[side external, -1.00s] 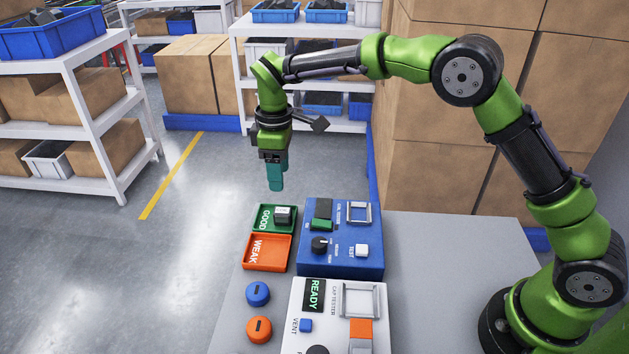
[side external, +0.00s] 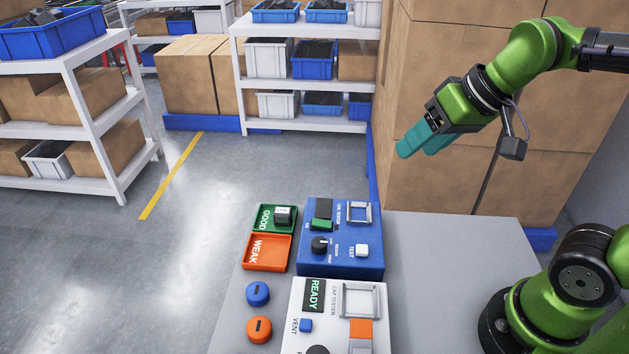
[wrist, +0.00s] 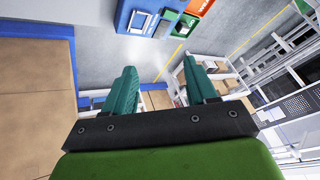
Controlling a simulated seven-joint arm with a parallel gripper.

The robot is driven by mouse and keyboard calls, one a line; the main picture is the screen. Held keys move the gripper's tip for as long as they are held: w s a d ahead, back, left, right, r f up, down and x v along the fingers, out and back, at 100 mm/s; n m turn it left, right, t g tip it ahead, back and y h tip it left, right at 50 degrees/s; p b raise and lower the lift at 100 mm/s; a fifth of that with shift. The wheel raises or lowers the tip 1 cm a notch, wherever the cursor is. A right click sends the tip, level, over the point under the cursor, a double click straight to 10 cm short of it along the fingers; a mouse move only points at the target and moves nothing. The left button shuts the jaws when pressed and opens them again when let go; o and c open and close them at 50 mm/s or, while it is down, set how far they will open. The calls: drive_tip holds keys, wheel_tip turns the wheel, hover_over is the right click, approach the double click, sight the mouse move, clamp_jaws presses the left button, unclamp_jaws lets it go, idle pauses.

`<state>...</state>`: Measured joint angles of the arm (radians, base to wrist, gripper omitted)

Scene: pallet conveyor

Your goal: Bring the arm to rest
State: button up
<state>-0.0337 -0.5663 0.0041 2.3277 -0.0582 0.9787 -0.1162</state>
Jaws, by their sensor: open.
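My gripper (side external: 422,143) is raised above the back of the grey table, in front of the stacked cardboard boxes, tilted with its fingers pointing down and left. Its two teal fingers stand apart with nothing between them, as the wrist view also shows (wrist: 163,88). My green arm is folded back toward the right edge of the side view, and part of it is out of frame.
The grey table (side external: 440,290) holds a blue tester (side external: 340,262), a white cap tester (side external: 330,325) reading READY, a green GOOD tray (side external: 263,218) with a small block (side external: 283,215), an empty orange WEAK tray (side external: 267,252) and two round pieces. Cardboard boxes (side external: 450,80) stand close behind my gripper.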

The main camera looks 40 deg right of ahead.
drive_tip(key=shift+s+d+f+m+t, duration=0.15)
drive_tip(key=shift+s+f+m, duration=0.15)
drive_tip(key=shift+s, duration=0.25)
drive_tip(key=shift+s+d+f+m+t, duration=0.1)
drive_tip(key=shift+s+f+m+t, duration=0.2)
drive_tip(key=shift+s, duration=0.3)
drive_tip(key=shift+s+d+f+m+t, duration=0.1)
drive_tip(key=shift+s+f+m, duration=0.1)
drive_tip(key=shift+s+f, duration=0.25)
drive_tip(key=shift+r, duration=0.15)
